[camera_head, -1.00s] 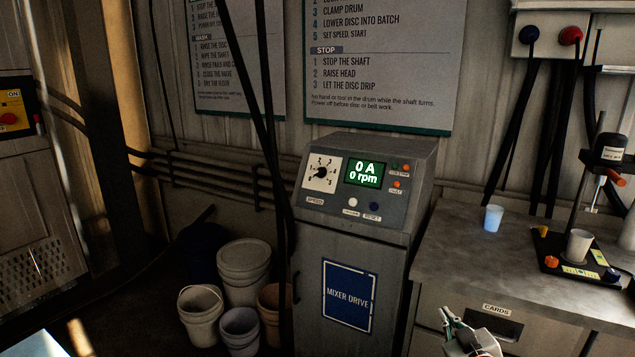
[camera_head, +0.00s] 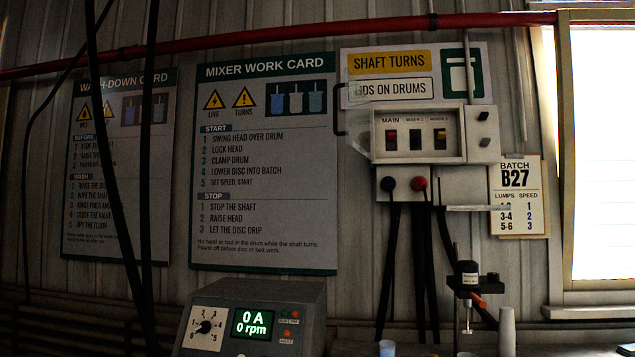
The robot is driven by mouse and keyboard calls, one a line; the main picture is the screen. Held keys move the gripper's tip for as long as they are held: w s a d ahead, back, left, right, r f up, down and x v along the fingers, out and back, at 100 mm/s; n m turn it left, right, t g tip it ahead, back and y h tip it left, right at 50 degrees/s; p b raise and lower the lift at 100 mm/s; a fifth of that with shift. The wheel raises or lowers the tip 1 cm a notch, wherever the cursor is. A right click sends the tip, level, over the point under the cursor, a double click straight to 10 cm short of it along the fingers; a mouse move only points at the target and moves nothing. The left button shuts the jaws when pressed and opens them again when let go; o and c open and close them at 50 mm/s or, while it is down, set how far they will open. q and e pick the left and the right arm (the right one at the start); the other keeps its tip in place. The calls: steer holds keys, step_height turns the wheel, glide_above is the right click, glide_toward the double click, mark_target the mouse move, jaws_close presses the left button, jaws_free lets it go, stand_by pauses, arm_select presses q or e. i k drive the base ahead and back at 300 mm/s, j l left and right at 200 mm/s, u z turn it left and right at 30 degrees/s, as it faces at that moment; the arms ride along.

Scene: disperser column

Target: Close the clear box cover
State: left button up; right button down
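A pale switch box (camera_head: 376,148) is mounted on the wall right of centre. Three switches labelled MAIN and MIXER show inside its open front. A faint clear cover (camera_head: 357,112) appears swung out from the box's left side, with a dark handle (camera_head: 339,122) at its left edge. The cover is hard to make out against the signs behind it. Neither of my grippers shows in the head view now.
A small mixer stand (camera_head: 468,278) stands lower right. The drive console (camera_head: 303,313) is at the bottom. Dark cables hang at left.

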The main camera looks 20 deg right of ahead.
mark_target(366, 115)
steer(key=i+l+z, duration=0.2)
steer(key=i, duration=0.15)
steer(key=i+l+z, duration=0.25)
steer(key=i+j+z, duration=0.65)
steer(key=j+z, duration=0.25)
steer(key=j, duration=0.3)
steer(key=j+z, duration=0.3)
steer(key=j, duration=0.55)
steer(key=k+j, duration=0.15)
steer(key=j, duration=0.25)
steer(key=z, duration=0.05)
